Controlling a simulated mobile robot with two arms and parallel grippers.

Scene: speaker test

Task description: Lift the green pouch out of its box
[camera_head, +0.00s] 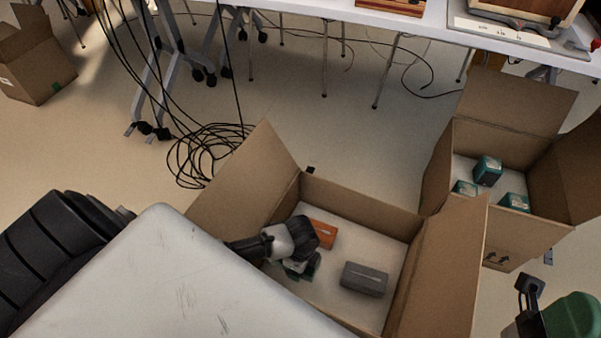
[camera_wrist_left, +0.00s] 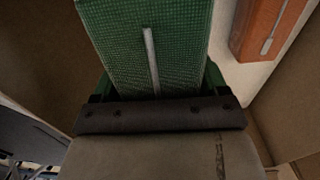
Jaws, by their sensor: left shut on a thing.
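The green pouch (camera_wrist_left: 172,55) fills the top middle of the left wrist view, woven, with a pale zip line along it. My left gripper (camera_head: 303,265) reaches down into the open cardboard box (camera_head: 361,199) in the head view. Its jaws are shut on the green pouch, with green showing at both sides of the dark finger in the wrist view. In the head view the gripper hides most of the pouch, so any gap to the box floor cannot be told. My right gripper is not in view.
An orange pouch (camera_head: 322,234) and a grey pouch (camera_head: 364,279) lie in the same box. Open flaps (camera_head: 245,185) stand around it. Another box (camera_head: 490,243) at right holds teal packs (camera_head: 487,170). Cables (camera_head: 208,155) lie behind, near a white table (camera_head: 460,30).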

